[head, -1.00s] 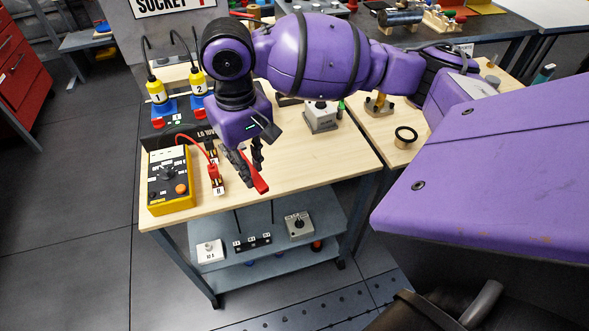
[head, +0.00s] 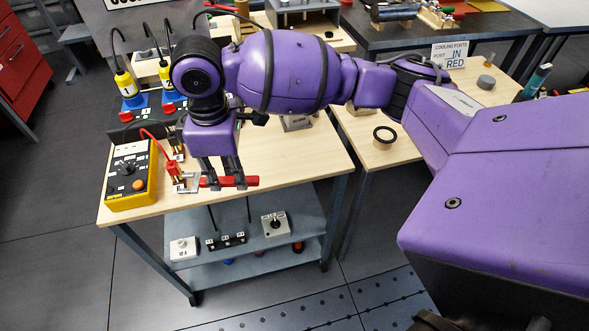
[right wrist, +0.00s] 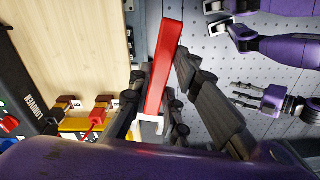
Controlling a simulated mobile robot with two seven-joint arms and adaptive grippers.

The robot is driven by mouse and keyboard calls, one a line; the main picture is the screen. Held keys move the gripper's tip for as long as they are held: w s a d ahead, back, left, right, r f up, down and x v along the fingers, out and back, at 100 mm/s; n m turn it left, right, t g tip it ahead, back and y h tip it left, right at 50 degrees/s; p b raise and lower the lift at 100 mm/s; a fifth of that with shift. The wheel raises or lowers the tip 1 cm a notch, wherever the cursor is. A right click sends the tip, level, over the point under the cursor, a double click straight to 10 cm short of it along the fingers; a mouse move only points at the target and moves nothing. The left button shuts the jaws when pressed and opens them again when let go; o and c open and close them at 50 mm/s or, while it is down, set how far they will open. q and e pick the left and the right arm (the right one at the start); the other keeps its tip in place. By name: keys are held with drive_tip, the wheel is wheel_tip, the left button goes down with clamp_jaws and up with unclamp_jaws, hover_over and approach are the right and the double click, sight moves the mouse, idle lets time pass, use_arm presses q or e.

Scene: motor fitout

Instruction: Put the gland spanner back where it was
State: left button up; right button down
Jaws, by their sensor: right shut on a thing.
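The gland spanner has a red bar handle (head: 240,181) and a pale open-ended jaw (head: 189,184). In the head view it lies crosswise, jaw to the left, close to a red plug (head: 177,174); contact there is unclear. My right gripper (head: 222,182) points down and is shut on the handle near the wooden table's front edge. The right wrist view shows the red handle (right wrist: 165,65) between the dark fingers (right wrist: 152,100), with part of the pale jaw (right wrist: 150,122) below. My left gripper (right wrist: 240,95) shows only in the right wrist view, empty, fingers apart.
A yellow tester (head: 130,175) stands left of the spanner, with a red lead to the plug. Yellow-capped connectors (head: 127,84) stand behind it. A grey lower shelf (head: 250,245) holds small boxes. Bare wood (head: 305,160) lies right of the spanner.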

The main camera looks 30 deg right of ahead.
drive_tip(key=shift+w+a+f+n, duration=0.15)
drive_tip(key=shift+w+a+n, duration=0.15)
drive_tip(key=shift+n, duration=0.25)
drive_tip(key=shift+w+a+f+n, duration=0.2)
drive_tip(key=shift+a+n, duration=0.2)
drive_tip(key=shift+n, duration=0.15)
drive_tip(key=shift+w+d+f, duration=0.1)
drive_tip(key=shift+w, duration=0.2)
drive_tip(key=w+d+f+b, duration=0.1)
drive_tip(key=w+d+f, duration=0.2)
drive_tip(key=w+d, duration=0.2)
hover_over(250, 173)
drive_tip(key=s, duration=0.1)
drive_tip(key=f, duration=0.3)
drive_tip(key=a+f, duration=0.1)
drive_tip(key=f, duration=0.1)
drive_tip(key=shift+f+b, duration=0.15)
drive_tip(key=shift+b, duration=0.15)
drive_tip(key=shift+w+d+f, duration=0.25)
drive_tip(key=shift+f, duration=0.1)
drive_tip(key=f, duration=0.3)
drive_tip(key=shift+w+d+f, duration=0.1)
drive_tip(key=shift+w+d, duration=0.1)
drive_tip(key=shift+d, duration=0.05)
drive_tip(key=shift+f, duration=0.2)
